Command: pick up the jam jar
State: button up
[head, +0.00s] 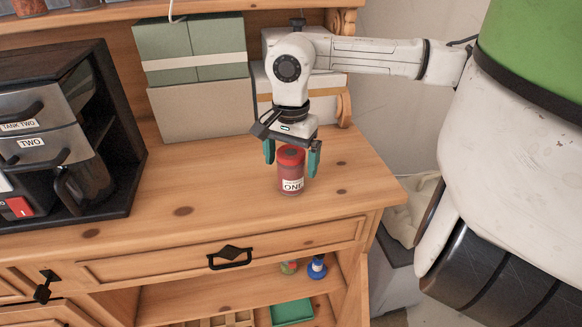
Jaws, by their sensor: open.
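The jam jar (291,174) is a small red jar with a red lid and a white label reading "ONE". It stands upright on the wooden dresser top (230,205), near the right end. My gripper (291,155) points down from above, open, with one teal-padded finger to the left of the jar's lid and one to the right. The lid sits between the fingertips. I cannot tell whether either finger touches the jar.
Green and grey boxes (193,80) stand behind my gripper against the dresser back. A black coffee machine (60,140) stands at the left. The dresser top between it and the jar is clear. A drawer with a black handle (230,257) is below.

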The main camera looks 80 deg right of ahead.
jog(key=shift+c, duration=0.4)
jog(key=c, duration=1.3)
